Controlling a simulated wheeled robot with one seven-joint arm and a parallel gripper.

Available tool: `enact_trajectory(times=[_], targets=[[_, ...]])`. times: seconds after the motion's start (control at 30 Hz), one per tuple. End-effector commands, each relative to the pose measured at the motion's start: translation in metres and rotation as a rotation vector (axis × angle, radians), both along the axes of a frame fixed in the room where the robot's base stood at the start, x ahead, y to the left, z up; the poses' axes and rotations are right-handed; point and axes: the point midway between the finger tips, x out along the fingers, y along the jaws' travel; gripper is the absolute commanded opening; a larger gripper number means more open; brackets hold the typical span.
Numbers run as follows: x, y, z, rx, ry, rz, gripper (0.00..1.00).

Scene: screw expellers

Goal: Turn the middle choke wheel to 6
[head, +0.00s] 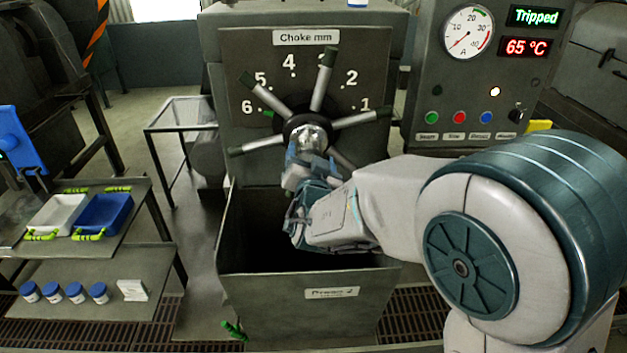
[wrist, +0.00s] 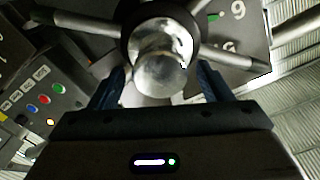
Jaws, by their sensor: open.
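The choke wheel (head: 307,135) is on the front of the middle machine, with several metal spokes ending in dark grips around a shiny hub. A plate above reads "Choke mm" with numbers 1 to 6 in an arc. A small green pointer (head: 268,113) shows just right of the 6, and also in the wrist view (wrist: 213,17). My gripper (head: 308,158) is at the wheel's lower front. In the wrist view its two fingers stand apart on either side of the round hub end (wrist: 160,75). Whether they touch it is unclear. My gripper hides part of the lower wheel.
An open dark bin (head: 340,293) labelled "Press 2" is below the wheel. A control panel (head: 480,75) at right reads "Tripped" and 65 °C, with a gauge and buttons. A shelf (head: 90,255) with trays and several blue-lidded jars is at left.

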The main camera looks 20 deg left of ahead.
Motion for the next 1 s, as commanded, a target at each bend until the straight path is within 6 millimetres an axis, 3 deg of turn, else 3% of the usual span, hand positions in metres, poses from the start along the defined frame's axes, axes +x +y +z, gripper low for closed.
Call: enact_trajectory(times=[0.2,0.43,0.6,1.0], targets=[[-0.049,-0.018,0.002,0.000,0.001,0.004,0.72],[-0.084,-0.034,0.002,-0.001,0.000,0.000,0.72],[-0.095,-0.038,0.001,-0.001,0.000,-0.001,0.72],[-0.096,-0.039,0.000,-0.001,-0.001,-0.001,0.72]])
